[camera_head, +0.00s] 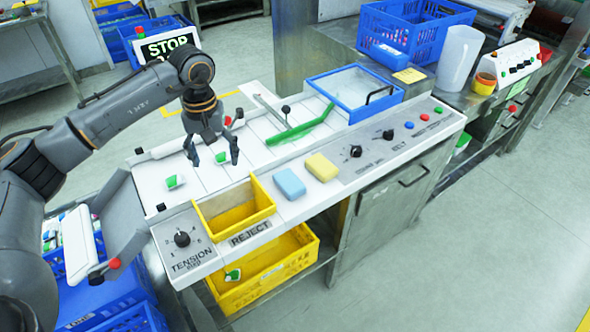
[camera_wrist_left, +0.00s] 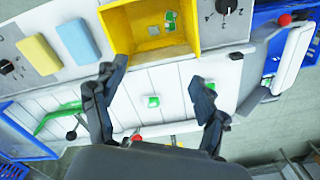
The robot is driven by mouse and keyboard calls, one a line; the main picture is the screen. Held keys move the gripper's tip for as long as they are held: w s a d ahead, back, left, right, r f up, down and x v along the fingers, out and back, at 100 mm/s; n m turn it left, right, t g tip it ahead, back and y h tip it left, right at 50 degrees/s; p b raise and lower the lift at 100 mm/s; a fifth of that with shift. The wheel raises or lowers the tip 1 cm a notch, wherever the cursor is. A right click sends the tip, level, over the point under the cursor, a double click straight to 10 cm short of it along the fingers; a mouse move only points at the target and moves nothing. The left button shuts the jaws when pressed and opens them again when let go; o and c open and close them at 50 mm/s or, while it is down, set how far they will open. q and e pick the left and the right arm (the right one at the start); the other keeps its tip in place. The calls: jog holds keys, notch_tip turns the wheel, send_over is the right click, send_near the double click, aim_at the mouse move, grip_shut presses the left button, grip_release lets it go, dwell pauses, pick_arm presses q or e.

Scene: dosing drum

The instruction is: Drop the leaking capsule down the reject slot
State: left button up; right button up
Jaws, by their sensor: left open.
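Two small white-and-green capsules lie on the white belt. One (camera_head: 221,157) is between the fingers of my left gripper (camera_head: 214,161), below them, and also shows in the wrist view (camera_wrist_left: 153,101). The other capsule (camera_head: 174,181) lies to the left of the gripper; in the wrist view it is partly hidden by the right-hand finger (camera_wrist_left: 210,86). I cannot tell which is leaking. My left gripper is open and empty above the belt. The yellow reject slot (camera_head: 236,212), marked REJECT, is in front of the belt; green-and-white pieces show inside it in the wrist view.
A blue sponge (camera_head: 289,184) and a yellow sponge (camera_head: 322,167) lie right of the slot. A yellow crate (camera_head: 300,262) stands below it. A green bar (camera_head: 300,127) crosses the belt, with a blue-framed cover (camera_head: 356,92) beyond. The tension knob (camera_head: 182,238) is left of the slot.

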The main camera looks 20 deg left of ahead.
pick_arm(q)
notch_tip(320, 180, up, 10)
dwell(0.3)
dwell(0.3)
